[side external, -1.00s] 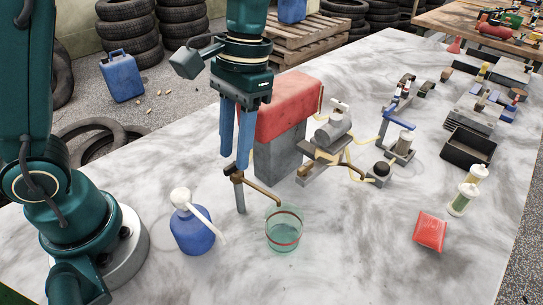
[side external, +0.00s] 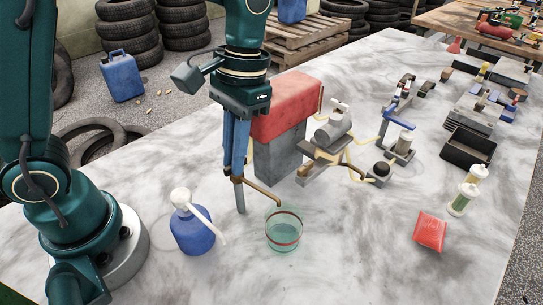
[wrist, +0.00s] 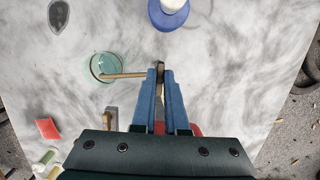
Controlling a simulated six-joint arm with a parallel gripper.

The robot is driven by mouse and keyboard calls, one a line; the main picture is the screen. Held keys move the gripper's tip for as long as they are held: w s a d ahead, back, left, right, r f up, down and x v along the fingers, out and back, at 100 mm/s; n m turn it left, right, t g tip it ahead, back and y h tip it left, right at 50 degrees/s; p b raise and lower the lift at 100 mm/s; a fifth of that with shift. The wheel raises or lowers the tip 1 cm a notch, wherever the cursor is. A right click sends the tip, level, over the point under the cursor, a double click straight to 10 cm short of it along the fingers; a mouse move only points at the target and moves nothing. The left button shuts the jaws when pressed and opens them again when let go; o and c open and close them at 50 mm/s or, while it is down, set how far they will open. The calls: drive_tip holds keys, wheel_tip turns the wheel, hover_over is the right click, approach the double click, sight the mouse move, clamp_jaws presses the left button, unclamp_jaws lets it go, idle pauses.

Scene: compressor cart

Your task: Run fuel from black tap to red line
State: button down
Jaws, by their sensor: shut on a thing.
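A brass-coloured tap spout (side external: 264,194) reaches from a grey post (side external: 239,197) to over a clear greenish glass (side external: 270,228). In the wrist view the fingertips (wrist: 160,76) meet at the tap, and the spout ends over the glass (wrist: 97,67). I cannot make out a liquid level.
A blue bottle with a white top (side external: 192,230) stands close left of the glass. A grey block with a red top (side external: 288,105) stands behind my gripper. A red packet (side external: 430,231) lies at the right. The front of the marble table is mostly clear.

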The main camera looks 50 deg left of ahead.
drive_tip(key=n+h, duration=0.1)
drive_tip(key=n, duration=0.3)
drive_tip(key=shift+n, duration=0.3)
drive_tip(key=n, duration=0.3)
drive_tip(key=shift+n+h, duration=0.3)
drive_tip(key=shift+n, duration=0.1)
idle(6.3)
